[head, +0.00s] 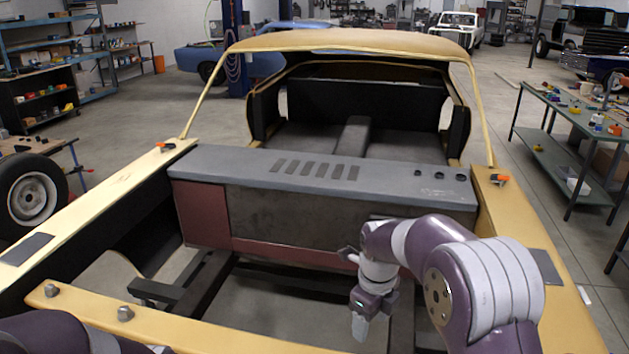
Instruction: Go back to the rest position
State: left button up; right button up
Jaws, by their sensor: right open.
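My right arm comes in from the lower right over the engine bay of a bare yellow car shell (395,41). My right gripper (360,326) points down in front of the dark red and grey firewall panel (300,220), open, with nothing seen between its fingers. It is seen nearly side-on, so the gap between the fingers hardly shows. Part of my left arm shows at the bottom left corner; its gripper is out of the picture.
The yellow front crossbar (200,333) with bolts runs close below. Orange-black clamps sit on the left fender (166,146) and right fender (499,179). A grey slotted cowl (320,178) spans behind my right arm. A green workbench (575,118) stands right; a loose wheel (33,198) left.

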jog(key=s+d+f+n+b, duration=0.2)
jog(key=s+f+n, duration=0.1)
jog(key=s+n, duration=0.7)
jog(key=s+d+f+n+t+b, duration=0.1)
jog(key=s+d+f+n+b, duration=0.1)
jog(key=s+n, duration=0.7)
jog(key=f+n, duration=0.1)
jog(key=n, duration=0.7)
jog(key=shift+s+f+n+b, duration=0.3)
jog(key=shift+s+f+n, duration=0.1)
jog(key=shift+d, duration=0.1)
